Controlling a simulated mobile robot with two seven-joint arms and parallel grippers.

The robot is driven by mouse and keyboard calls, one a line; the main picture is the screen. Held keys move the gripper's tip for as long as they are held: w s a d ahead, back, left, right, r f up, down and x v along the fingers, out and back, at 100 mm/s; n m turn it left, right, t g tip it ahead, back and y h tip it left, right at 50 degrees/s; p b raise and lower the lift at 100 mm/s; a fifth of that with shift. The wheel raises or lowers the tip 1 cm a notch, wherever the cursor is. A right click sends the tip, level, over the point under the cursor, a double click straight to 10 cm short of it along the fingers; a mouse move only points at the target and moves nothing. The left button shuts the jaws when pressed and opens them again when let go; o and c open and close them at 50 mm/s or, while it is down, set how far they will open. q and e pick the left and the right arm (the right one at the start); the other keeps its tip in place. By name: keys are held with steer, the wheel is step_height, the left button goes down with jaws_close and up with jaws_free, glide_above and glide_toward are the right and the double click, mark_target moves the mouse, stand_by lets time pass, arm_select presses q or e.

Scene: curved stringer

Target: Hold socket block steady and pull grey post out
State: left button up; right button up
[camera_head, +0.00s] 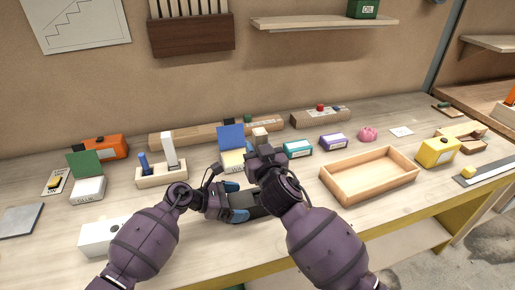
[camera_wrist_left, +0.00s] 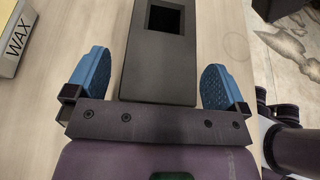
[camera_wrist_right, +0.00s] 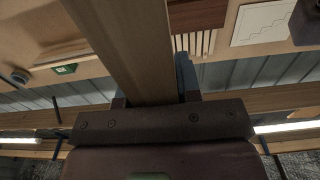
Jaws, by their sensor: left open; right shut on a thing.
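The socket block (camera_head: 248,200) is black and lies on the bench. In the left wrist view the block (camera_wrist_left: 135,72) has a square hole that looks dark and empty. My left gripper (camera_head: 235,201) is open, with one blue finger on each side of the block and a visible gap on both sides. My right gripper (camera_head: 262,152) is shut on a long grey-brown post, above and behind the block. The post (camera_wrist_right: 130,45) fills the space between the fingers in the right wrist view. One right finger (camera_wrist_right: 187,75) shows; the other is mostly hidden.
A WAX box (camera_wrist_left: 14,38) stands left of the block. An empty wooden tray (camera_head: 369,178) lies to the right. A wooden holder (camera_head: 162,175) with blue and white pieces stands to the left. Small coloured boxes line the back, including a teal one (camera_head: 298,149).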

arm_select(q)
steer(key=shift+v, duration=1.85)
steer(key=v, duration=1.2)
steer(key=shift+r, duration=0.1)
